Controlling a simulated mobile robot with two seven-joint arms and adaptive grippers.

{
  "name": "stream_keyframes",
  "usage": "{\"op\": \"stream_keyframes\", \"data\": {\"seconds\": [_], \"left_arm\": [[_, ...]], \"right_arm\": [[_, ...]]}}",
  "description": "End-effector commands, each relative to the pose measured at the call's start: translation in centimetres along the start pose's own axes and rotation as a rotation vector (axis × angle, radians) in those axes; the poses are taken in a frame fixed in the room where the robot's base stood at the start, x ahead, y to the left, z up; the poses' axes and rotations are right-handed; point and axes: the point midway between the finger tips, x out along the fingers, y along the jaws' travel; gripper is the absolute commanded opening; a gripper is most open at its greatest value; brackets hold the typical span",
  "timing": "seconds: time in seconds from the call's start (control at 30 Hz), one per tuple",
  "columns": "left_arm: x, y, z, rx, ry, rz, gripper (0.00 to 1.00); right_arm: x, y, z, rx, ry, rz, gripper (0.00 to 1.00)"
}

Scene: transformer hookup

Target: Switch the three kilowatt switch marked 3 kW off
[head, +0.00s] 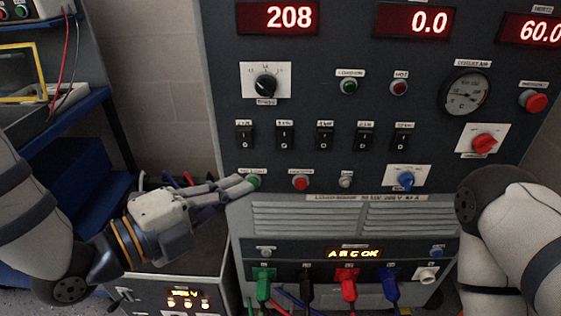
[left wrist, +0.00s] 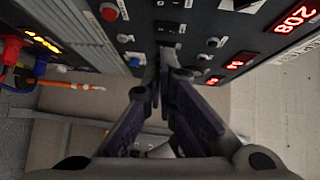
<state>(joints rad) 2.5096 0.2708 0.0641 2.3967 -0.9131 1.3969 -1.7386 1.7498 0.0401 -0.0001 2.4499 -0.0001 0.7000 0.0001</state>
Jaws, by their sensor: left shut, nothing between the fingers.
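A row of several black rocker switches marked I and O runs across the dark panel (head: 225,90). They include a first switch at the left (head: 245,138), a second (head: 285,136) and a middle one (head: 325,136). Their small kW labels are too blurred to tell surely which reads 3 kW. My right gripper is out of view.
A black selector knob (head: 265,86) sits above the row. A red button (head: 300,183), a blue knob (head: 406,180) and a red rotary switch (head: 484,143) stick out nearby. Colored plugs (head: 348,286) and cables are below. Space before the rocker row looks free.

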Motion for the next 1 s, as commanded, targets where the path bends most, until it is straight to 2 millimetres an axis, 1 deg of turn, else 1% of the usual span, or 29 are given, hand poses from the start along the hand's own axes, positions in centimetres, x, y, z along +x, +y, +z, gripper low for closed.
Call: {"op": "stream_keyframes", "data": {"seconds": [0.2, 0.3, 0.37, 0.7, 0.77, 0.8, 0.83, 1.0], "left_arm": [[0.1, 0.1, 0.0, -0.004, -0.001, 0.004, 0.00], [0.8, 0.3, 0.0, -0.004, -0.001, 0.006, 0.00], [1.7, 0.3, 0.1, -0.004, 0.000, 0.005, 0.00], [9.2, 0.5, 0.1, -0.007, -0.001, 0.007, 0.00], [10.4, 0.5, 0.0, -0.009, -0.002, 0.007, 0.00], [10.8, 0.5, 0.9, -0.009, -0.005, 0.006, 0.00], [11.2, 0.5, 1.2, -0.009, -0.005, 0.006, 0.00], [12.5, 0.4, 2.5, -0.009, -0.003, 0.006, 0.00]], "right_arm": [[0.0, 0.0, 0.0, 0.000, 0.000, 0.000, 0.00], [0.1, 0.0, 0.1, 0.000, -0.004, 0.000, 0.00], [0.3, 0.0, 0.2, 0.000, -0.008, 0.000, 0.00], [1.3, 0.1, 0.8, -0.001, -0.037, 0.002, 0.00], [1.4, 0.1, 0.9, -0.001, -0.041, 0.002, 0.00], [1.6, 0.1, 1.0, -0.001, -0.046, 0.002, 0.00], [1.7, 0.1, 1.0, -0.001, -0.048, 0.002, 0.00], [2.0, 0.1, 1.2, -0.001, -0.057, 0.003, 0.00]]}}
